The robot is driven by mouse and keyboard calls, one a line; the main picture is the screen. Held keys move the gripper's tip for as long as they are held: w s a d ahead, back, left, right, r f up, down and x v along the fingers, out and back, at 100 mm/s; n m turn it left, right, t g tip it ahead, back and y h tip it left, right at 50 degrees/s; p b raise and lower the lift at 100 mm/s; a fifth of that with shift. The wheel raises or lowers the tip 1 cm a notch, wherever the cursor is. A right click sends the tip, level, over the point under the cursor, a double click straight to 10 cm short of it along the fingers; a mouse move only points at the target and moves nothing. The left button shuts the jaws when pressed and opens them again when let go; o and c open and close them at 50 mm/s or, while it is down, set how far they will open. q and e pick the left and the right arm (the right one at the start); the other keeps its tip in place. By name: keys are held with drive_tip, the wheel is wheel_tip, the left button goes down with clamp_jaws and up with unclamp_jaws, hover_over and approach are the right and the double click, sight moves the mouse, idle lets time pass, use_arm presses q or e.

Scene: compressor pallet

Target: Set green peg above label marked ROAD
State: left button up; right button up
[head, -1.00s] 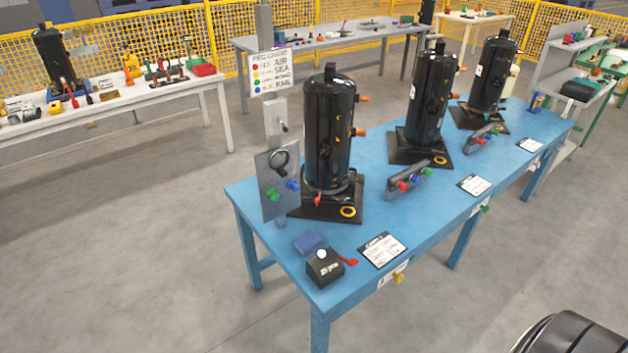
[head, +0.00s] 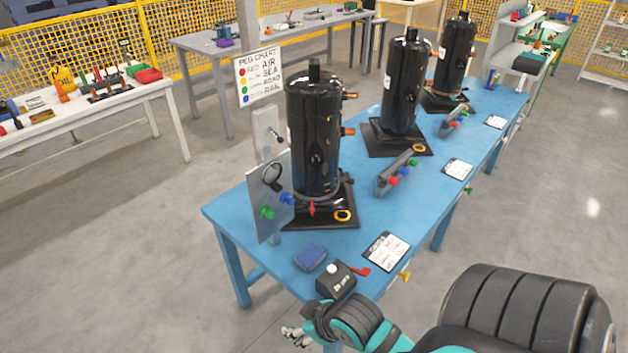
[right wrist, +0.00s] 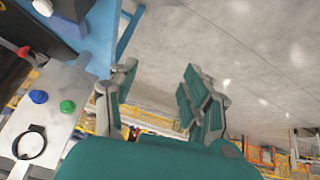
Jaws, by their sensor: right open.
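A green peg (head: 267,213) sits in the upright metal plate (head: 262,185) at the near end of the blue table, left of a blue peg (head: 288,199). The right wrist view shows the green peg (right wrist: 67,106) beside the blue peg (right wrist: 38,96), left of the fingers. My right gripper (head: 295,337) is low at the near table end, below the plate in the picture and apart from the pegs. Its fingers (right wrist: 162,90) are spread and empty. No label reading ROAD is legible on the table. My left gripper is out of view.
The peg chart (head: 257,75) lists ROAD among its words. A blue block (head: 310,256), a black box (head: 335,280) with a white button and a paper card (head: 386,251) lie near the table's front. Black compressors (head: 316,135) stand along the table.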

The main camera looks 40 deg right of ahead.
drive_tip(key=w+d+r+t, duration=0.4)
drive_tip(key=w+d+r, duration=0.1)
drive_tip(key=w+d, duration=0.2)
drive_tip(key=t+h, duration=0.2)
drive_tip(key=t, duration=0.1)
approach(273, 217)
drive_tip(key=shift+n, duration=0.3)
drive_tip(key=p+x, duration=0.1)
drive_tip(key=x, duration=0.8)
drive_tip(key=shift+s, duration=0.1)
clamp_jaws()
